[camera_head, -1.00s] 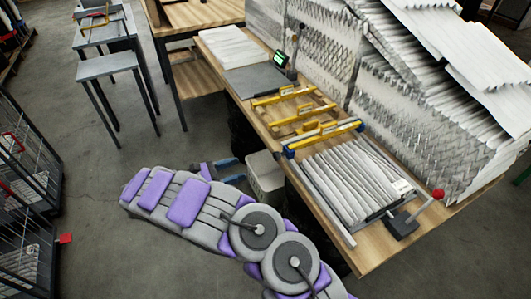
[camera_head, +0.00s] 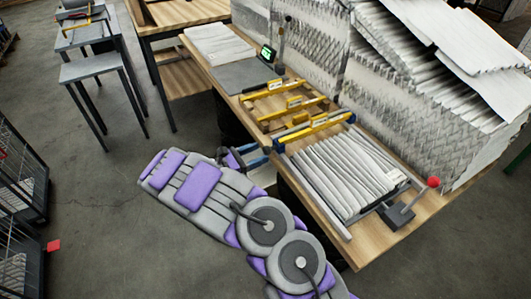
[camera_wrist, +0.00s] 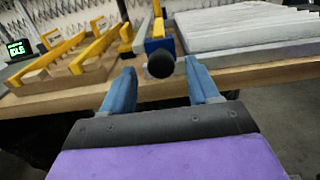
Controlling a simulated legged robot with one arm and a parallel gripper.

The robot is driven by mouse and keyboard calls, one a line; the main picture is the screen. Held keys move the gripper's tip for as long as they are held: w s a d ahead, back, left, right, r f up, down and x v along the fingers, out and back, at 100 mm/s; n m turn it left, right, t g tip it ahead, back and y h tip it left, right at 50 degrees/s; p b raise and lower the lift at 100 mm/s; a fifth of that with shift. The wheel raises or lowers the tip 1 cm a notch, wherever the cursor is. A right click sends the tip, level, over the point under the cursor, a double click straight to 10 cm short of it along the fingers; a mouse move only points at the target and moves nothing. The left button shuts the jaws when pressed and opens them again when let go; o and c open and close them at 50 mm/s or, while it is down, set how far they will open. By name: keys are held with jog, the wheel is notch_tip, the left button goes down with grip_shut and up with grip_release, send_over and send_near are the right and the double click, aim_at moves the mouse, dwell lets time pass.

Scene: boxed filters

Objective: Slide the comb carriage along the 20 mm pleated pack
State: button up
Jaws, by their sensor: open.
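The white pleated pack (camera_head: 345,170) lies in a grey-railed frame on the bench. The comb carriage (camera_head: 313,131), a yellow bar with blue ends, spans the pack's far-left end. In the wrist view the carriage's blue end (camera_wrist: 158,45) faces me, with a round black knob (camera_wrist: 160,65) on it. My gripper (camera_head: 247,157) is beside the bench's front edge, near the carriage's front end. In the wrist view its blue fingers (camera_wrist: 160,88) are open and empty; the knob appears between and beyond their tips, apart from them. The pack (camera_wrist: 245,28) is right of the knob.
Other yellow combs (camera_head: 290,105) lie left of the carriage on the bench (camera_head: 368,242). A red-knobbed lever (camera_head: 433,182) stands at the pack's right end. Stacked pleated media (camera_head: 420,110) rises behind. Open floor (camera_head: 90,230) lies left of my arm.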

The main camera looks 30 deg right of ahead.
aim_at(264, 151)
jog(key=shift+w+d+b, duration=0.1)
jog(key=shift+d+b, duration=0.3)
jog(key=shift+d, duration=1.65)
grip_shut()
